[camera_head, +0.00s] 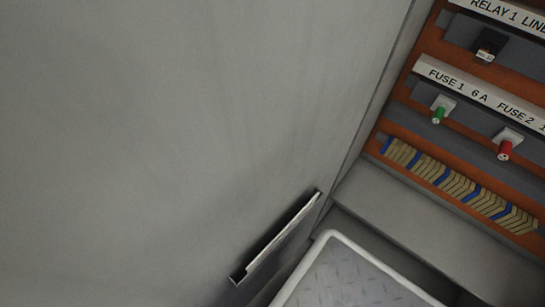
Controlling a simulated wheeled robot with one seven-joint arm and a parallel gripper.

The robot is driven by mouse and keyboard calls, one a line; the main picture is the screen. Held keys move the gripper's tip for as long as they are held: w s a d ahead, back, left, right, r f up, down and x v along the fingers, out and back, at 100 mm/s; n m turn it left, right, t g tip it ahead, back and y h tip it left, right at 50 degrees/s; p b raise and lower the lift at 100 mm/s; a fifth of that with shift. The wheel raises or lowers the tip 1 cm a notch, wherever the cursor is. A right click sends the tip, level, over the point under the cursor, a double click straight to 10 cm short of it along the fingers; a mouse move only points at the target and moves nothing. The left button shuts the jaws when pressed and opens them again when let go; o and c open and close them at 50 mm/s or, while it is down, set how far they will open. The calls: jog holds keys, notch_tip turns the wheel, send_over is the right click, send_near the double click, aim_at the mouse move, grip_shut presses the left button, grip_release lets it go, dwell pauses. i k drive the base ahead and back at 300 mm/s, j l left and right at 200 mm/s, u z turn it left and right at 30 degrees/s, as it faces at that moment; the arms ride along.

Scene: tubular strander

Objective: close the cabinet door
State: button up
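A large flat grey panel (150,120) fills the left and middle of the head view; it looks like the inner face of the cabinet door. A narrow document pocket (280,238) sits on its lower part. To the right of the panel, the inside of the cabinet is exposed, with an orange-brown mounting board (405,118). The panel's outer edge and any handle are out of view. My gripper is not in view, so its place relative to the door does not show.
The board carries a black relay (489,44), a green fuse (438,115), a red fuse (505,150) and a terminal strip (460,185). A grey ledge (425,225) runs below it. A white-rimmed plate with a tread pattern (350,280) is at the bottom.

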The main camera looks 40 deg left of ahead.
aim_at(151, 151)
jog(key=k, duration=1)
jog(key=k+j, duration=0.65)
jog(key=j, duration=0.25)
jog(key=k+j, duration=0.1)
jog(key=j, duration=1)
jog(key=j+u, duration=0.1)
jog(key=u, duration=0.15)
jog(key=k+j+u, duration=0.15)
jog(key=u, duration=0.15)
